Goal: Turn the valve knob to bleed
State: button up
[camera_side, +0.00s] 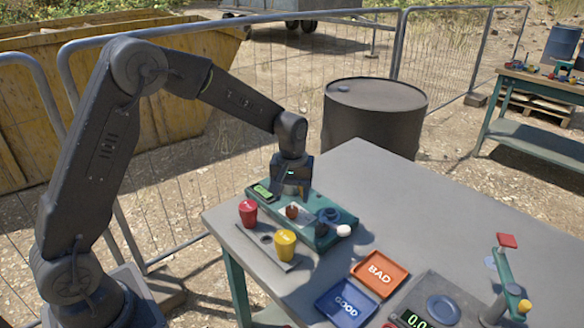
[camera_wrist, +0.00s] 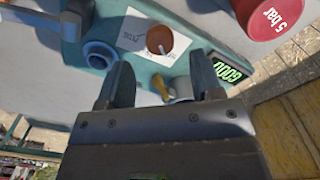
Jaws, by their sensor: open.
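A teal test unit (camera_side: 318,238) stands on the grey table, with a white label plate and a round brown knob (camera_side: 292,211) on top. This looks like the valve knob. In the wrist view the brown knob (camera_wrist: 160,40) carries a pale pointer line towards the bottom of the picture. Lettering on the white plate (camera_wrist: 133,22) is too small to read surely. My gripper (camera_wrist: 162,70) is open, with the knob beyond its fingertips and apart from them. A grey fitting with a yellow part (camera_wrist: 160,84) shows between the fingers. In the side view my gripper (camera_side: 290,188) is over the unit's far end.
A red weight (camera_side: 248,212) and yellow weight (camera_side: 285,244) stand at the unit's near side. A green-digit display (camera_wrist: 228,70) is beside the right finger. A blue ring-shaped port (camera_wrist: 100,55) is left of the knob. Orange BAD (camera_side: 380,272) and blue GOOD (camera_side: 345,302) trays lie nearer.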

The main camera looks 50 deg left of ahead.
aim_at(292, 209)
notch_tip(292, 209, up, 10)
jog(key=shift+f, duration=0.2)
jog(key=s+d+r+m+t, duration=0.1)
jog(key=s+r+m+t, duration=0.1)
jog(key=s, duration=0.6)
jog(key=s+d+r+m+t, duration=0.1)
jog(key=s+r+m, duration=0.1)
jog(key=s, duration=0.7)
jog(key=s+d+r+m+t, duration=0.2)
jog(key=s+m, duration=0.2)
jog(key=s, duration=0.4)
jog(key=shift+s+t, duration=0.25)
jog(key=shift+t, duration=0.05)
jog(key=shift+r, duration=0.1)
